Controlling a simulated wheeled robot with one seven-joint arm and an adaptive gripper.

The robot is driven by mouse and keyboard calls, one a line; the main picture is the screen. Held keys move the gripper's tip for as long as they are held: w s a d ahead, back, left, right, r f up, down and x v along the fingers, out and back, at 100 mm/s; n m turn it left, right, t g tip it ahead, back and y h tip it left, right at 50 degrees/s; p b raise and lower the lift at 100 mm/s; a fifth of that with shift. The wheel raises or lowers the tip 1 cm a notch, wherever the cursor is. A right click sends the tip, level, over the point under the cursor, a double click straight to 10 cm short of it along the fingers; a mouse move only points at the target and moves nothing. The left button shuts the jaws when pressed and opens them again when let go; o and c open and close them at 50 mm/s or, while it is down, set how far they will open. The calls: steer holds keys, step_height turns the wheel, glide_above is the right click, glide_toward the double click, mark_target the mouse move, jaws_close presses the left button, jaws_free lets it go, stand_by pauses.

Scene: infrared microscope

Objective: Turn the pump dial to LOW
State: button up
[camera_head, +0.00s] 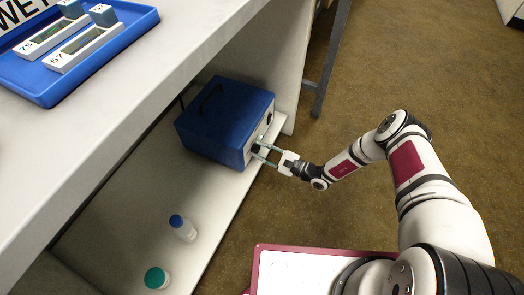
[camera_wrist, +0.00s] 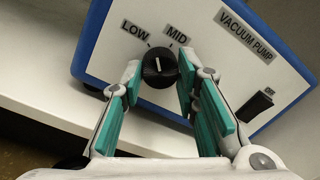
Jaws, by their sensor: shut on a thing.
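The blue vacuum pump (camera_head: 215,118) stands on the lower shelf, and its white front panel (camera_wrist: 230,65) fills much of the wrist view. The black pump dial (camera_wrist: 158,66) has a white pointer mark, which points roughly up in that view, between the LOW label (camera_wrist: 135,29) and the MID label (camera_wrist: 177,34). My gripper (camera_wrist: 158,78) has its teal-padded fingers on either side of the dial and is shut on it. In the head view my gripper (camera_head: 259,149) reaches the pump's front from the right. The right finger hides part of the panel beside the dial.
A black switch (camera_wrist: 254,105) sits on the panel right of the dial. A blue-capped bottle (camera_head: 183,229) and a green-capped bottle (camera_head: 157,278) stand on the same shelf. The bench top (camera_head: 150,75) overhangs the shelf and carries a blue tray (camera_head: 45,92). Open floor lies to the right.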

steer(key=shift+n, duration=1.7)
steer(key=shift+n, duration=0.3)
steer(key=o, duration=1.2)
steer(key=shift+c, duration=0.2)
steer(key=v, duration=1.2)
steer(key=shift+w+d+f, duration=0.1)
